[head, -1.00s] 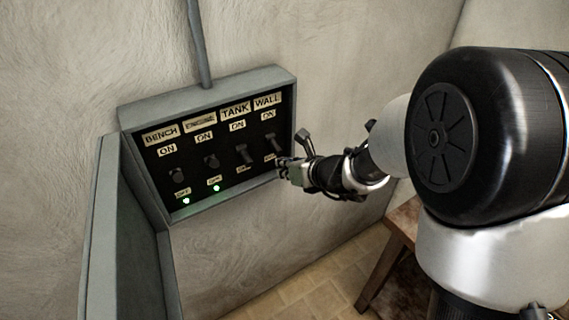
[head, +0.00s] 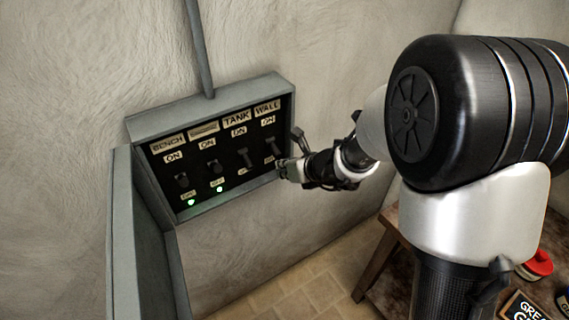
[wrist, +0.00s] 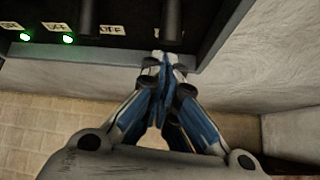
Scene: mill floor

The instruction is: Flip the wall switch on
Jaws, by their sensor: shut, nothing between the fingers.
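A grey switch box (head: 207,99) on the wall has a black panel with a row of levers, each with an ON label above. The wall switch (head: 271,146) is the rightmost lever, under the WALL label (head: 267,106). My gripper (head: 282,168) is shut and empty at the lower right of the panel, just below that lever. In the wrist view, the closed fingertips (wrist: 163,62) are at the panel's lower edge, under a dark lever (wrist: 172,20) that looks like the wall switch. The label below it is hidden; whether the fingers touch the lever cannot be told.
The tank lever (head: 245,158) is close on the left. Green lights (head: 191,202) glow under the two left levers. The box's open door (head: 140,235) stands out at the left. A wooden table (head: 385,245) is at the lower right. The floor below the box is clear.

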